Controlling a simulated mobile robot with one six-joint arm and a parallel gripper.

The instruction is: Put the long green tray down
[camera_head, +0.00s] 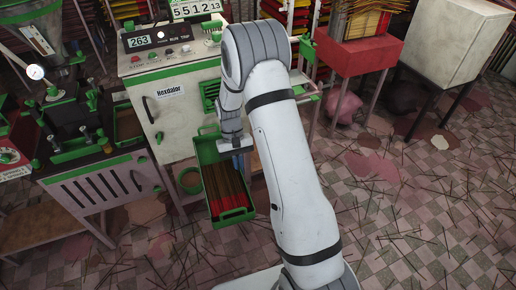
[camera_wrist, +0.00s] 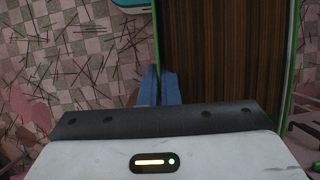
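The long green tray (camera_head: 232,216) is in the air in front of the white cabinet, above the floor. Dark brown sticks with a red band lie lengthwise in it. My gripper (camera_head: 238,163) is at the tray's right long wall. In the wrist view, the blue fingers of my gripper (camera_wrist: 160,87) close on the thin green wall, and the tray (camera_wrist: 157,45) with its brown sticks fills the upper right. My arm hides part of the cabinet behind it in the head view.
A green-edged machine bench (camera_head: 100,188) is at left. A red stand (camera_head: 358,57) and a pale box on legs (camera_head: 457,42) are at back right. Loose sticks litter the open checkered floor (camera_head: 420,200).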

